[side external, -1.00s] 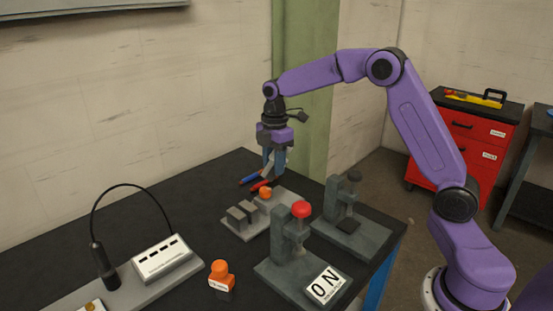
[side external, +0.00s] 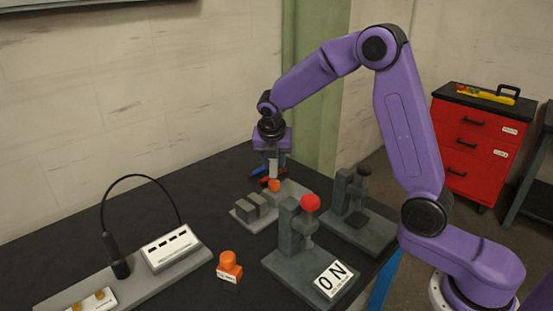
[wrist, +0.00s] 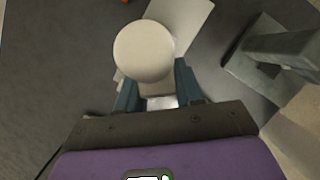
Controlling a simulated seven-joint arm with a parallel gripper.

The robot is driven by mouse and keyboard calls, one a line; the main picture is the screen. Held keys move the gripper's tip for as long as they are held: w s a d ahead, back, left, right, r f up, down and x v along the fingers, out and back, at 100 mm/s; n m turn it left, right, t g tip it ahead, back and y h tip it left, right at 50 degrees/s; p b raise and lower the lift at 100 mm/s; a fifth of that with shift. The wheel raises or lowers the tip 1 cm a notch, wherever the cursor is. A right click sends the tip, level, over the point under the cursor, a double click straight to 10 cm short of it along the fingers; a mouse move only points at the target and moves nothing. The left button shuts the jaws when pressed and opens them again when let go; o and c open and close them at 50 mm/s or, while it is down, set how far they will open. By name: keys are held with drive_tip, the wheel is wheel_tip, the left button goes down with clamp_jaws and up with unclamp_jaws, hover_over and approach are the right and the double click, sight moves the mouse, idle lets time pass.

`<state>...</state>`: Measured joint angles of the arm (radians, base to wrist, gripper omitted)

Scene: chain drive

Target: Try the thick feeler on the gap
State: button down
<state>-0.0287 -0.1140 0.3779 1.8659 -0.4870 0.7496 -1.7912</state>
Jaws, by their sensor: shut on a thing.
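My gripper (side external: 271,172) is low over the back of the bench, shut on a pale piece (side external: 273,168) that looks like the feeler. Its thickness cannot be told. In the wrist view a cream round piece (wrist: 145,50) stands at the fingers of my gripper (wrist: 157,90) and hides what lies under it. A grey fixture plate (side external: 291,187) bears several dark grey blocks (side external: 254,205) with a narrow gap, in front of my gripper, and an orange piece (side external: 274,185). Whether the held piece touches anything below is hidden.
An orange-capped block (side external: 229,266) and a white box (side external: 170,248) are nearer.

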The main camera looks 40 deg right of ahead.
drive_tip(key=n+t, duration=0.1)
drive_tip(key=a+n+t, duration=0.1)
drive_tip(key=n, duration=0.1)
drive_tip(key=shift+w+a+f, duration=0.1)
drive_tip(key=shift+w+a, duration=0.05)
drive_tip(key=shift+w, duration=0.2)
drive_tip(key=shift+w+a+f+n+t+y, duration=0.1)
drive_tip(key=shift+w+a+n+t+y, duration=0.15)
drive_tip(key=shift+a+n+t+y, duration=0.65)
drive_tip(key=shift+w+a+f+n+t+y, duration=0.1)
drive_tip(key=shift+w+a+n+t+y, duration=0.35)
drive_tip(key=shift+n, duration=1)
drive_tip(key=shift+w+a+f+n+t+y, duration=0.1)
drive_tip(key=shift+a+n+t+y, duration=0.25)
drive_tip(key=shift+a+n+t, duration=0.6)
wheel_tip(320, 180, down, 6)
drive_tip(key=shift+f, duration=0.45)
drive_tip(key=shift+r, duration=0.1)
idle(0.5)
